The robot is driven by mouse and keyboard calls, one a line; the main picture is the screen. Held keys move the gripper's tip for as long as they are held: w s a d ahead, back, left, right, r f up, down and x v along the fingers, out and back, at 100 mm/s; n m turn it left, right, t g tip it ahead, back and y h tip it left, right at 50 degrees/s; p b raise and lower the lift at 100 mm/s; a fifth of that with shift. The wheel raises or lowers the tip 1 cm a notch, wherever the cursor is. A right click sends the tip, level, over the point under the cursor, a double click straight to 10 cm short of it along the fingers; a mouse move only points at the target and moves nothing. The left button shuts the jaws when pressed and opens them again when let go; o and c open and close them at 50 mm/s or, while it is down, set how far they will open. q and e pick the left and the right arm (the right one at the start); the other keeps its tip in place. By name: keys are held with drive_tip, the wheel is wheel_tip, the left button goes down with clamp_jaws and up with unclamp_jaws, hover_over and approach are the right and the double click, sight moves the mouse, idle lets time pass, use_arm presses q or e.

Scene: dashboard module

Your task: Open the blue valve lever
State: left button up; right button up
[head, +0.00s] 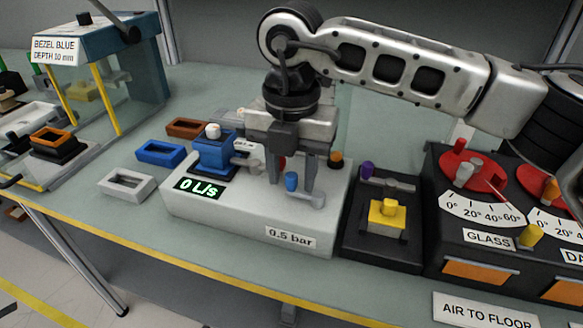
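The blue valve lever is a grey arm with a blue knob (292,182) on top of a white module box (236,212). The box has a green "0 L/s" display (199,188) and a "0.5 bar" label (291,237). My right gripper (291,184) points down over the box from above. Its two fingers stand apart, one on each side of the blue knob in the picture. I cannot tell whether either finger touches the lever. The gripper hides part of the box top and a red part behind it. My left gripper is not in view.
A blue block (213,154) with a white knob stands on the box's left. An orange knob (336,158) is right of the gripper. A black unit with a yellow block (387,216) and a dial panel (500,206) stand right. Loose bezels (161,153) lie left.

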clamp_jaws()
